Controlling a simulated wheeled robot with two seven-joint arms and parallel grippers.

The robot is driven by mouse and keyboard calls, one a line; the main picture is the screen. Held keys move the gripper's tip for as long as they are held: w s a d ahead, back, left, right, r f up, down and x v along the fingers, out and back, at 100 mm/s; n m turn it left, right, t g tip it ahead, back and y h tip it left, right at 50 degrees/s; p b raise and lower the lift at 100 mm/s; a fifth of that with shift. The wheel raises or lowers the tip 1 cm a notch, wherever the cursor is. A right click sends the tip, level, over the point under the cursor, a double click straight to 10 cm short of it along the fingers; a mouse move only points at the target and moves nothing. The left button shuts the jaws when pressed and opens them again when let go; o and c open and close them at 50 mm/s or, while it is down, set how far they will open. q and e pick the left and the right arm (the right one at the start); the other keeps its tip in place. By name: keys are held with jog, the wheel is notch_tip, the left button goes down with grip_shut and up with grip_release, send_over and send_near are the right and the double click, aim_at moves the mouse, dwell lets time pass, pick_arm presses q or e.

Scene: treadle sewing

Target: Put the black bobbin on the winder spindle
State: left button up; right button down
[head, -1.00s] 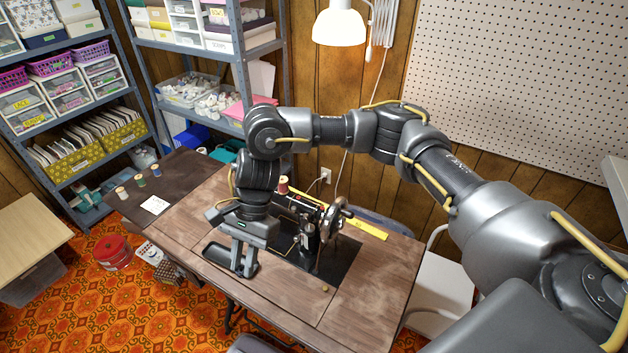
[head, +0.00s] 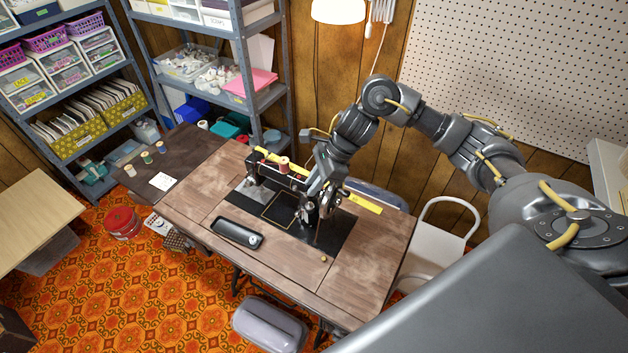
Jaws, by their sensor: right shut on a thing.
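The black sewing machine (head: 273,173) stands on the wooden table, with its handwheel (head: 331,204) at its right end. My right gripper (head: 314,192) points down over the machine's right end, beside the handwheel. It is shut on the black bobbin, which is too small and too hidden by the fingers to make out. The winder spindle is not distinguishable; the gripper covers that part of the machine. A dark oblong tray (head: 228,229) lies on the table, left of and in front of the machine. My left gripper is not in view.
Several spools and a white card (head: 163,181) are on the dark left leaf. The table's front right (head: 350,285) is mostly clear.

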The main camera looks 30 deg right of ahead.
jog(key=shift+f+b, duration=0.7)
jog(key=shift+f, duration=1.05)
jog(key=shift+b, duration=0.75)
jog(key=shift+f, duration=0.2)
jog(key=shift+f+b, duration=1)
jog(key=shift+b, duration=0.3)
jog(key=c, duration=1.2)
grip_release()
jog(key=shift+c, duration=0.2)
